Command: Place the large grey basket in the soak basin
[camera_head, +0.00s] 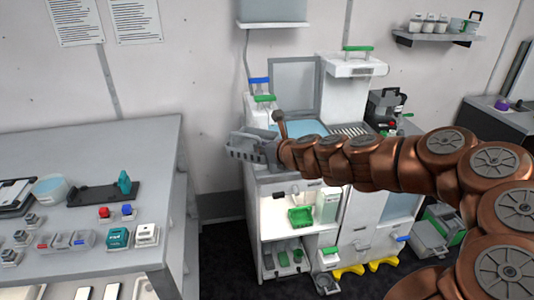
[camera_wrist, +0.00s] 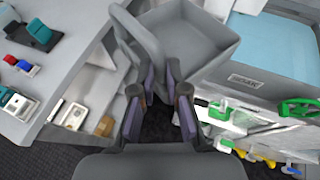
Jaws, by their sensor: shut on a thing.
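My gripper (camera_head: 272,152) is shut on the large grey basket (camera_head: 246,147), which hangs in the air at the left front of the white station. In the wrist view my gripper (camera_wrist: 161,85) has its two fingers close together at the near side of the grey basket (camera_wrist: 190,42). The basket looks empty and tilted; the exact grip point is partly hidden. The soak basin is likely the light blue pool (camera_head: 311,128) in the station's top, just right of and behind my gripper. That blue pool (camera_wrist: 275,42) lies right of the basket in the wrist view.
A grey table (camera_head: 150,150) with small blocks and trays stands at the left, with a gap before the station. A green basket (camera_head: 300,216) sits in the station's lower compartment. A white block with a green handle (camera_head: 352,65) rises behind the pool.

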